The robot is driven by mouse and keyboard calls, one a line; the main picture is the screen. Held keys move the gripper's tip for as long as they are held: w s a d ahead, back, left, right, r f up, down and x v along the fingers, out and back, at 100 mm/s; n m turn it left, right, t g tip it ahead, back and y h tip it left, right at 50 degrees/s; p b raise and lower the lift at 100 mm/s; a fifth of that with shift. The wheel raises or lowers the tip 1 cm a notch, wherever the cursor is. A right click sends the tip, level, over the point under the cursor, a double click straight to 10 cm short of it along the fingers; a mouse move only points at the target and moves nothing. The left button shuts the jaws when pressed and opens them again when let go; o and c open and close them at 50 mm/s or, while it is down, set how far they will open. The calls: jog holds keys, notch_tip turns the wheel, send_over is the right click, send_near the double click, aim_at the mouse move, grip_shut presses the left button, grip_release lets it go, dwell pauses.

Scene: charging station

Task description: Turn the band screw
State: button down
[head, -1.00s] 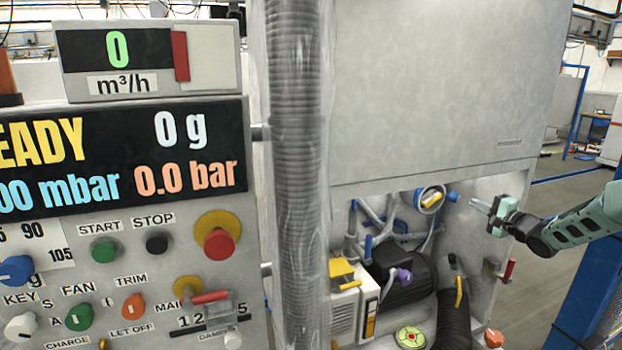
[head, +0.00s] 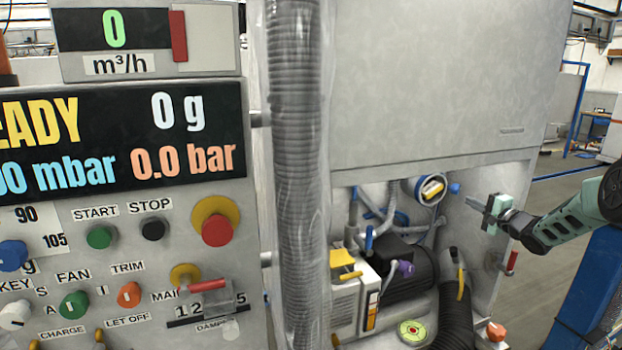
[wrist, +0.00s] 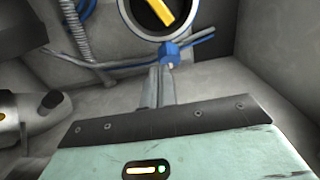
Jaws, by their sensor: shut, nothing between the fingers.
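A blue knob, which looks like the band screw (head: 454,188), sticks out to the right of a round blue-rimmed fitting (head: 431,189) with a yellow bar across its dark face. In the wrist view the blue screw (wrist: 170,53) sits just below that fitting (wrist: 155,12), straight ahead of my fingertips. My gripper (head: 469,200) is shut and empty, just right of and slightly below the screw in the head view. The wrist view shows its closed fingers (wrist: 158,84) ending close to the screw. I cannot tell whether they touch it.
Thin blue and grey lines (wrist: 110,63) run behind the screw. A dark motor (head: 408,278), a ribbed black hose (head: 453,310) and a red-handled valve (head: 511,263) lie lower in the open bay. The control panel (head: 120,220) and a large ribbed hose (head: 296,180) stand at left.

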jog(key=shift+w+a, duration=1.3)
jog(key=shift+a, duration=0.25)
jog(key=shift+w+d, duration=0.15)
jog(key=shift+r+p, duration=0.5)
jog(key=shift+r, duration=0.3)
jog(key=shift+r+p, duration=0.4)
jog(key=shift+r, duration=0.15)
jog(key=s+d+p, duration=0.2)
jog(key=s+d, duration=0.2)
jog(key=shift+s, duration=0.25)
dwell(0.5)
